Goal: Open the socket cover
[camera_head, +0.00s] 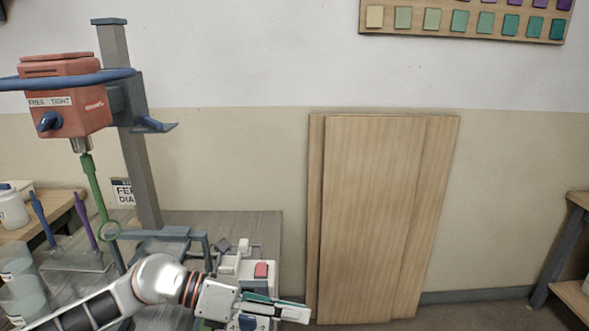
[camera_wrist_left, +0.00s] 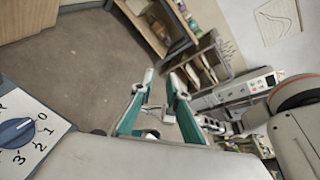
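On the grey bench in the head view, a white box (camera_head: 258,284) carries a red button (camera_head: 261,270). Small white and grey fittings (camera_head: 237,256) sit just behind and left of it; one may be the socket cover, but they are too small to tell, or to show whether a cover is up or down. My left gripper (camera_head: 292,311) is low in front of the box, pointing right. In the left wrist view, its two green-sided fingers (camera_wrist_left: 160,77) stand apart with nothing between them. My right gripper is in neither view.
A red mixer (camera_head: 65,97) on a grey column stands at the left, with a green shaft (camera_head: 95,190) hanging down. Clear buckets (camera_head: 20,283) stand at lower left. Wooden boards (camera_head: 375,220) lean on the wall. The left wrist view shows a blue numbered dial (camera_wrist_left: 16,132) close by.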

